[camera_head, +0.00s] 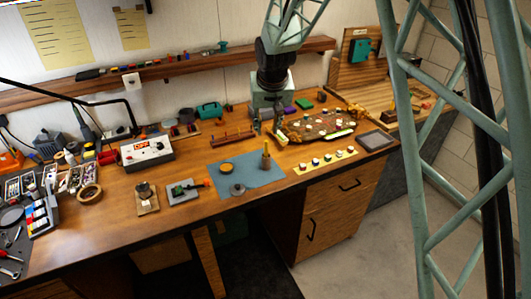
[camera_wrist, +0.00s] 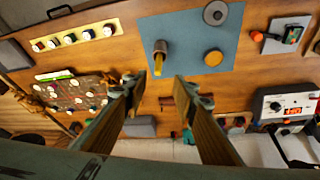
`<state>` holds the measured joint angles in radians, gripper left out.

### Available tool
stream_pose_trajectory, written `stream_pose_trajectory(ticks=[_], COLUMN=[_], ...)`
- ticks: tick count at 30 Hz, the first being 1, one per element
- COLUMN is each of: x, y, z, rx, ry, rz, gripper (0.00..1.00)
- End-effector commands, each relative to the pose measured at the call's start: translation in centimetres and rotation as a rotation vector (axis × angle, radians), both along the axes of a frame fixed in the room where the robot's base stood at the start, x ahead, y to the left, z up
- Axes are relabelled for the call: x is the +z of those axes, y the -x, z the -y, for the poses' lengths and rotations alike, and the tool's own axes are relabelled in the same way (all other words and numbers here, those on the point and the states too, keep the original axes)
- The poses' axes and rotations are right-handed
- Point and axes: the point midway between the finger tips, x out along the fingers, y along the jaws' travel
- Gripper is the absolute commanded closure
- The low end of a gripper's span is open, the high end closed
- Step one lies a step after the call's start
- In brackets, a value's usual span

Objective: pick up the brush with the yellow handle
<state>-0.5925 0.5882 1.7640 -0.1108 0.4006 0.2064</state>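The yellow-handled brush (camera_head: 266,156) appears as a small upright brown-yellow piece near the back right edge of the blue mat (camera_head: 222,187); its bristles are too small to make out. In the wrist view the brush (camera_wrist: 160,50) shows as a short yellow shaft with a darker end, just beyond my fingertips and roughly centred between them. My gripper (camera_head: 267,125) hangs above and slightly behind the brush. In the wrist view my gripper (camera_wrist: 159,84) has its two fingers wide apart with nothing between them.
A yellow round tin (camera_head: 227,168) and a grey ring (camera_head: 238,189) lie on the mat. A strip of small pots (camera_head: 325,161) is to its right. The cluttered board (camera_head: 315,124) and a wooden rack (camera_head: 232,136) stand behind. A grey box with a dial (camera_head: 147,150) is left.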

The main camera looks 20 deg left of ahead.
Motion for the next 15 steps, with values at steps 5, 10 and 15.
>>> stream_pose_trajectory(ticks=[5, 10, 15], x=[-0.02, -0.09, -0.72], y=[0.02, 0.0, -0.2], z=[0.0, 0.0, -0.08], rx=[0.0, 0.0, 0.0], ry=[0.0, 0.0, 0.001], rz=[0.0, 0.0, -0.002], gripper=[0.74, 0.74, 0.74])
